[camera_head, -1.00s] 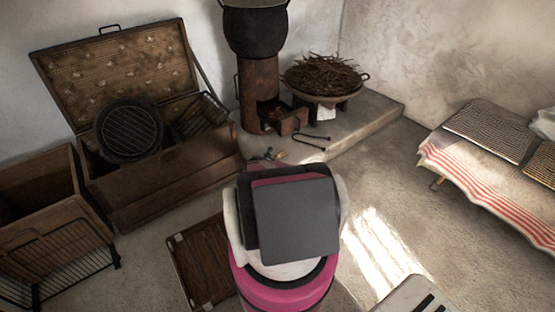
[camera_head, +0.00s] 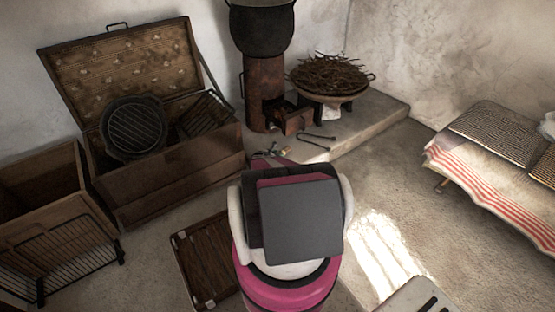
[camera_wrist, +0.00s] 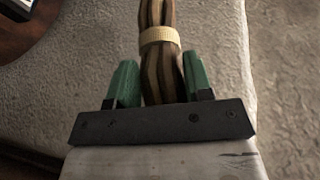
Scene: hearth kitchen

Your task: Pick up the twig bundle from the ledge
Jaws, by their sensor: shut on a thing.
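The twig bundle (camera_wrist: 160,58) shows in the wrist view as a striped brown bundle of sticks tied with a pale band. Its upper end runs out of the frame. My gripper (camera_wrist: 158,82) has its green fingers on either side of the bundle's lower part and is shut on it. The ledge (camera_head: 365,132) is the pale raised slab under the stove in the head view. In the head view my own arm covers most of the gripper and the bundle, so I cannot tell there whether the bundle touches the ledge.
A rusty stove (camera_head: 258,95) with a black pot (camera_head: 262,28) stands on the ledge beside a bowl of twigs (camera_head: 328,75). Thin tongs (camera_head: 318,137) lie in front. An open wooden chest (camera_head: 180,175) is at left, a cloth-covered bench (camera_head: 490,170) at right.

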